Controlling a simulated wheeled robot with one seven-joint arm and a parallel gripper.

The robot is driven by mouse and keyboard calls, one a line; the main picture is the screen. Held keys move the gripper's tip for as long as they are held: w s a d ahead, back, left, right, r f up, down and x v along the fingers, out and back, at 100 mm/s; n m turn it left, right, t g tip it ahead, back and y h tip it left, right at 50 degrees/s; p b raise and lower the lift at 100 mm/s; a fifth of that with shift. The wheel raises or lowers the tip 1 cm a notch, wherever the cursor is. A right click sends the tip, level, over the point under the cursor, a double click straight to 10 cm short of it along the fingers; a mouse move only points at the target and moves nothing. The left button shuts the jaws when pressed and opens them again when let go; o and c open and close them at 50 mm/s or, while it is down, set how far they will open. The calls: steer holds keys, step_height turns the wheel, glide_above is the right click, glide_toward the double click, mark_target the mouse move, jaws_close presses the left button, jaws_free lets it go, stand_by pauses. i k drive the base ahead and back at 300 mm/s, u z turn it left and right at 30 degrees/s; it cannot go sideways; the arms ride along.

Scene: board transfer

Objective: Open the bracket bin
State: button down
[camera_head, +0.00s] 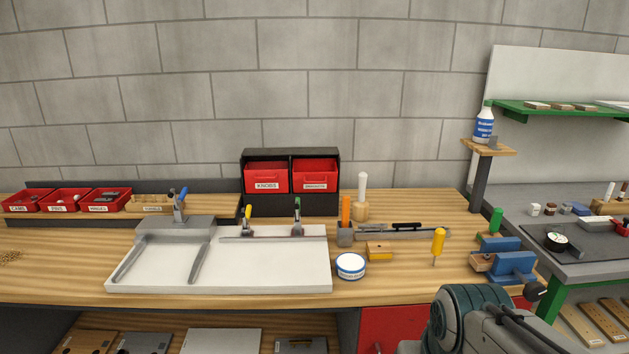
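A black cabinet (291,153) stands at the back of the wooden workbench, against the block wall. It holds two red bins side by side. The left bin (266,174) is labelled KNOBS. The right bin (314,169) has a small label that is hard to read; it appears to be the bracket bin. Both red fronts sit within the cabinet and look closed. A grey and teal part of my arm shows at the bottom right, well in front of the cabinet and to its right. My gripper is not in view.
A white board fixture (260,278) with clamps lies in front of the cabinet. A white tub (351,266), orange-handled tool (346,209), mallet (361,199), yellow screwdriver (438,243) and blue vise (512,262) stand to the right. Small red trays (66,200) are at left.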

mark_target(309, 175)
steer(key=u, duration=0.8)
steer(key=i, duration=0.95)
steer(key=u, duration=0.05)
